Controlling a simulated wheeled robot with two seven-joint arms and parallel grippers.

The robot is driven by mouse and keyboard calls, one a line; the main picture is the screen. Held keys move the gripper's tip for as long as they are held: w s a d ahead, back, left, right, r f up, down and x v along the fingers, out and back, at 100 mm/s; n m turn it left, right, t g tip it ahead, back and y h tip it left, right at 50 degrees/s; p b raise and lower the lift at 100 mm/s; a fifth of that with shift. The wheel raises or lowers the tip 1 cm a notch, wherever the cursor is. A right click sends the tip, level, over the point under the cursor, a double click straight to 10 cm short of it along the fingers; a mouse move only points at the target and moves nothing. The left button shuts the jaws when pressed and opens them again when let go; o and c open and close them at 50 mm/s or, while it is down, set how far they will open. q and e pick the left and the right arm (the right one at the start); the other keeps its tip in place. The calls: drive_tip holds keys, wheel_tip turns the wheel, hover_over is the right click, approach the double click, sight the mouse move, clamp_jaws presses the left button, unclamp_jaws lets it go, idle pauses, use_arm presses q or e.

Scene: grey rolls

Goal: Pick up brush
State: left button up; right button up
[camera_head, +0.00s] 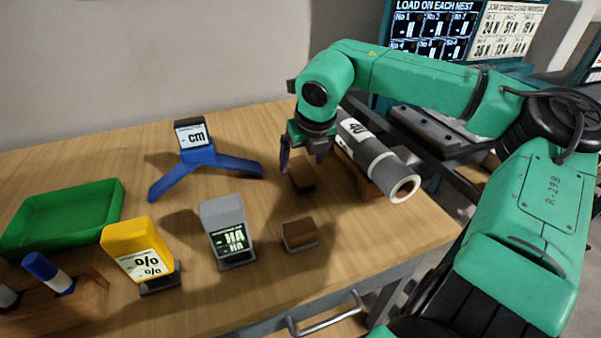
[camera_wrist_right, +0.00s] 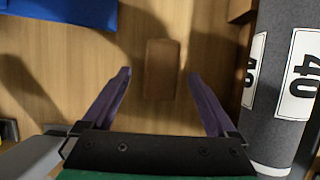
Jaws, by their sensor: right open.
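A small brown wooden block (camera_head: 302,178), which looks like a brush back, lies on the table under my right gripper (camera_head: 302,160). A similar block (camera_head: 300,235) with a pale lower edge, also brush-like, lies nearer the table's front. I cannot tell for certain which one is the brush. In the right wrist view, the fingers of my right gripper (camera_wrist_right: 158,74) are open and empty, one on each side of the first block (camera_wrist_right: 162,85). The block looks below the fingertips, and its underside is hidden. My left gripper is not in view.
A grey roll labelled 40 (camera_head: 365,150) lies close on the gripper's right. A blue cm gauge (camera_head: 197,155) stands to the left. A grey meter (camera_head: 227,225), a yellow meter (camera_head: 138,245) and a green tray (camera_head: 65,215) are further left. The front middle of the table (camera_head: 350,245) is clear.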

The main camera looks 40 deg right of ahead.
sight(302, 167)
drive_tip(key=x, duration=0.4)
drive_tip(key=shift+d+f, duration=0.15)
drive_tip(key=shift+f, duration=0.25)
drive_tip(key=shift+r, duration=0.1)
clamp_jaws()
drive_tip(key=shift+r, duration=0.1)
wheel_tip(302, 167, up, 20)
drive_tip(key=p, duration=0.2)
